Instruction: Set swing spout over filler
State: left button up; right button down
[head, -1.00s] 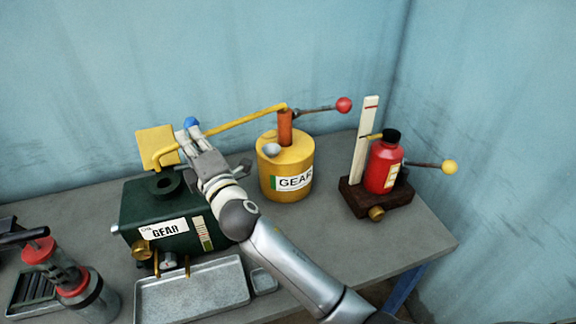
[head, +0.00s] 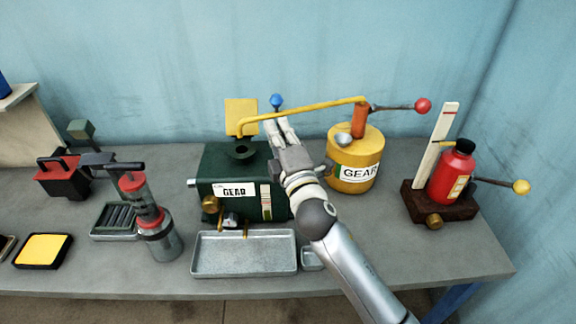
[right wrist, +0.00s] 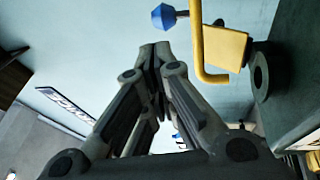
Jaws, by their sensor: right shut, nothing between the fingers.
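The yellow swing spout (head: 310,110) reaches left from the yellow GEAR can (head: 354,178). In the head view its down-turned tip appears just above the round filler neck (head: 241,152) on the dark green GEAR box (head: 215,171); the gap is hard to judge. A blue knob (head: 277,101) stands on the spout. My right gripper (head: 282,122) is shut and empty, just below the knob and apart from it. In the right wrist view, the closed fingertips (right wrist: 155,52) are left of the spout (right wrist: 197,42), and the filler (right wrist: 262,76) shows at right. My left gripper is not in view.
A yellow plate (head: 241,112) stands behind the filler. A metal tray (head: 244,256) lies in front of the box. A red bottle (head: 453,175) on a wooden stand is at right. A red-topped hand pump (head: 150,215) is at left. My right arm crosses the front of the bench.

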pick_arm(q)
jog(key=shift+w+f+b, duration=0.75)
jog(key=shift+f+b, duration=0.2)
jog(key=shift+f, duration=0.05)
pick_arm(e)
jog(key=f+v, duration=0.1)
jog(key=v, duration=0.6)
jog(key=shift+s, duration=0.2)
